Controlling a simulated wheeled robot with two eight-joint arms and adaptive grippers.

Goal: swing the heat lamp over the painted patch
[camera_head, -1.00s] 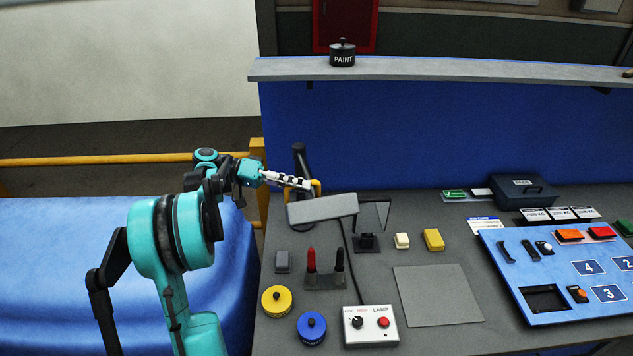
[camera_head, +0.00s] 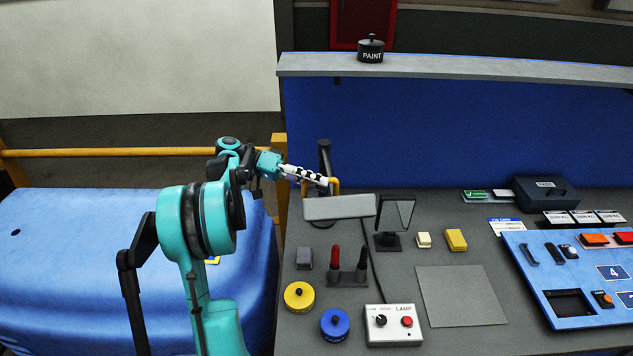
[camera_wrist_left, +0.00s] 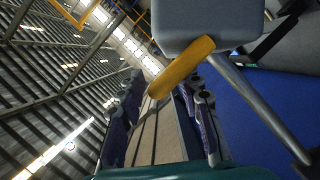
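The heat lamp has a flat grey head (camera_head: 339,207), a dark post (camera_head: 325,158) and a yellow handle (camera_head: 335,186). My left gripper (camera_head: 325,182) reaches the handle from the left. In the left wrist view the yellow handle (camera_wrist_left: 184,66) crosses at the fingertips, under the grey lamp head (camera_wrist_left: 200,22). The fingers stand apart on either side of it; contact is unclear. A flat grey square (camera_head: 462,296) lies on the bench to the right of the lamp; I see no distinct paint on it. My right gripper is out of view.
A lamp control box (camera_head: 394,325) stands in front. A mirror-like stand (camera_head: 396,220) is just right of the lamp head. Yellow (camera_head: 299,296) and blue (camera_head: 335,324) pots are nearby. A blue board (camera_head: 575,275) lies at right; a shelf (camera_head: 470,68) runs behind.

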